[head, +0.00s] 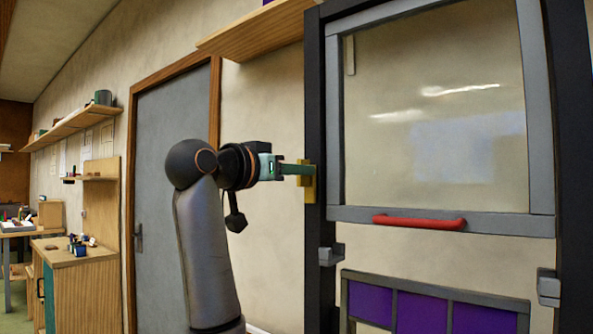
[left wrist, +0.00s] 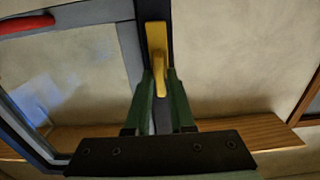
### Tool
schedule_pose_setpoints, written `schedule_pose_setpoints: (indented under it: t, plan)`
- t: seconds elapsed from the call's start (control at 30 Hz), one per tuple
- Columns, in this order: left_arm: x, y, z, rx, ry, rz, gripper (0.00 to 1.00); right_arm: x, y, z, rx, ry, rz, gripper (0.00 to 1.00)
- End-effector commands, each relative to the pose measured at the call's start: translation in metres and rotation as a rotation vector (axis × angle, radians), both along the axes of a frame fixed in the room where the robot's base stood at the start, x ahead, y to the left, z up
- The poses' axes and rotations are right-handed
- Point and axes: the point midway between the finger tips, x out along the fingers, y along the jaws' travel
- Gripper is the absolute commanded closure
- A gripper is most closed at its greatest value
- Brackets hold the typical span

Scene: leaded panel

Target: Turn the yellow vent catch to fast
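The yellow vent catch (head: 307,183) is on the dark left post of the panel frame, upright in the head view. My left gripper (head: 312,170) reaches it from the left, and its green fingers overlap the catch. In the left wrist view, the lever of the yellow catch (left wrist: 156,38) runs down between the two green fingertips of my left gripper (left wrist: 160,76). The fingers are close together, one on each side of the lever, and look shut on it. The fingers partly hide the lever's end. My right gripper is not in view.
The dark frame holds a grey-edged glass sash (head: 540,120) with a red handle (head: 419,222). Grey brackets (head: 330,254) sit on the posts, and a purple leaded panel (head: 420,308) stands below. A wooden shelf (head: 255,28) is above my left arm. A grey door (head: 172,170) is behind.

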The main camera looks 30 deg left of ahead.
Motion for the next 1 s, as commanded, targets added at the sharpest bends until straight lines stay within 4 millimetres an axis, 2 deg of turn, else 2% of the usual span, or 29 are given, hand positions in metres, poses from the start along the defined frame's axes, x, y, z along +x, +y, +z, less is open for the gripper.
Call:
schedule_pose_setpoints:
  t: [0.03, 0.17, 0.77, 1.0]
  plan:
    - [-0.0002, 0.0000, 0.0002, 0.000, 0.000, 0.000, 0.85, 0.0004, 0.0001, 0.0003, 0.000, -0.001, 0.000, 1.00]
    - [-0.0003, 0.0000, 0.0003, 0.000, -0.001, 0.000, 1.00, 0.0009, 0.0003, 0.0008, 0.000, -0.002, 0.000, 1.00]
    - [-0.0004, 0.0000, 0.0005, -0.019, 0.000, 0.000, 1.00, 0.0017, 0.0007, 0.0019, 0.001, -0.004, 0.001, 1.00]
    - [-0.0004, 0.0005, 0.0008, -0.127, 0.009, 0.000, 1.00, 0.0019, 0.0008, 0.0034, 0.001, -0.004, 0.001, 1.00]
